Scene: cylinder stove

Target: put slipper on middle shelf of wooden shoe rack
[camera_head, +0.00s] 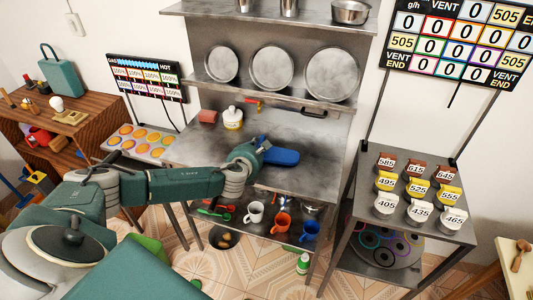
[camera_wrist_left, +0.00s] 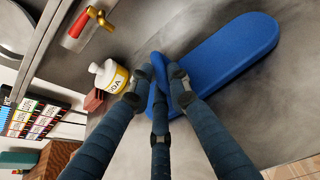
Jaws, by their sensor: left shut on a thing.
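I cannot tell if the slipper touches the worktop. A brown wooden rack (camera_head: 98,112) with shelves stands at the far left; small items sit on it, and my arm hides part of its front. My right gripper is not in view.
The steel worktop (camera_head: 200,157) carries a white and yellow soda bottle (camera_head: 232,119) and a reddish block (camera_head: 207,117). Mugs (camera_head: 282,222) stand on the shelf below. A tray of round items (camera_head: 139,142) sits between worktop and rack. A weight stand (camera_head: 368,165) is at right.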

